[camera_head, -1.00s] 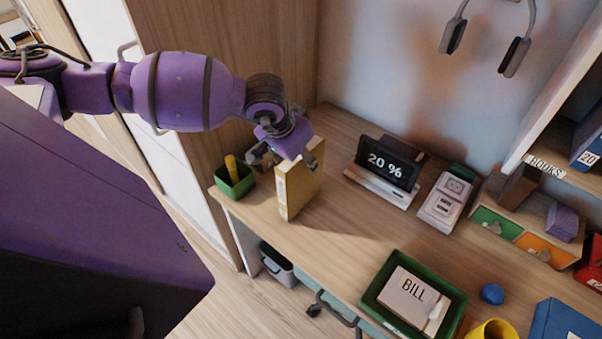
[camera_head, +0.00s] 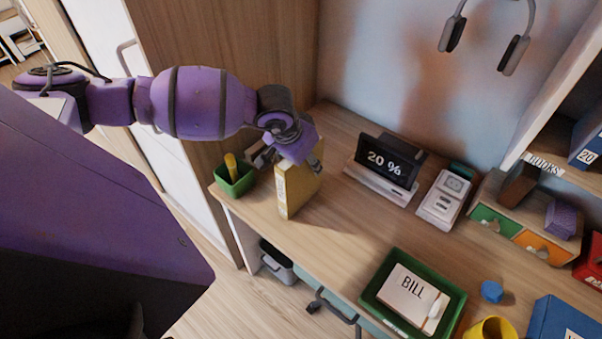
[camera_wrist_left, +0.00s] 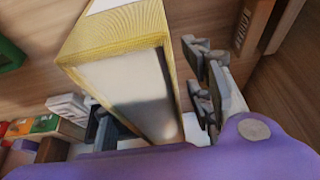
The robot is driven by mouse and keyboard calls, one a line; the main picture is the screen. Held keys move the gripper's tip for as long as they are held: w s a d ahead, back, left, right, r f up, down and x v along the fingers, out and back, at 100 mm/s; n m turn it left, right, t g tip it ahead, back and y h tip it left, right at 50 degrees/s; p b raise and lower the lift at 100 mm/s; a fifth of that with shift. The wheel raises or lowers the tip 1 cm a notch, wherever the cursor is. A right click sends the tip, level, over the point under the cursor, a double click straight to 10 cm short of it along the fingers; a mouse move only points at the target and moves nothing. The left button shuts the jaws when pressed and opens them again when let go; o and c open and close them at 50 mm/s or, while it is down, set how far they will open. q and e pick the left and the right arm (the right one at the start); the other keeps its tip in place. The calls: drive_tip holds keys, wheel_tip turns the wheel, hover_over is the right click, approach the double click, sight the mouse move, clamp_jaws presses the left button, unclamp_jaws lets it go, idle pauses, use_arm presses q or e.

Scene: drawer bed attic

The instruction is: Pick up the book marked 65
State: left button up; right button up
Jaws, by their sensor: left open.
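A yellow book (camera_head: 296,190) stands upright on the desk, beside the green pen cup; I cannot read a number on it. My left gripper (camera_head: 291,158) is open at the top of this book, with fingers around its upper part and hiding some of it. In the left wrist view the yellow book (camera_wrist_left: 118,35) is large and close. Grey finger parts (camera_wrist_left: 207,80) show just to the right of it there; the opposite finger is not clearly seen. My right gripper is in neither view.
A green cup (camera_head: 236,181) with a yellow item stands left of the book. A green tray (camera_head: 376,284) holds a BILL card. A blue book marked 20 (camera_head: 588,150) is on the shelf.

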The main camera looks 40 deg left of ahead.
use_arm(q)
drive_tip(key=shift+f, duration=0.15)
idle(0.5)
clamp_jaws()
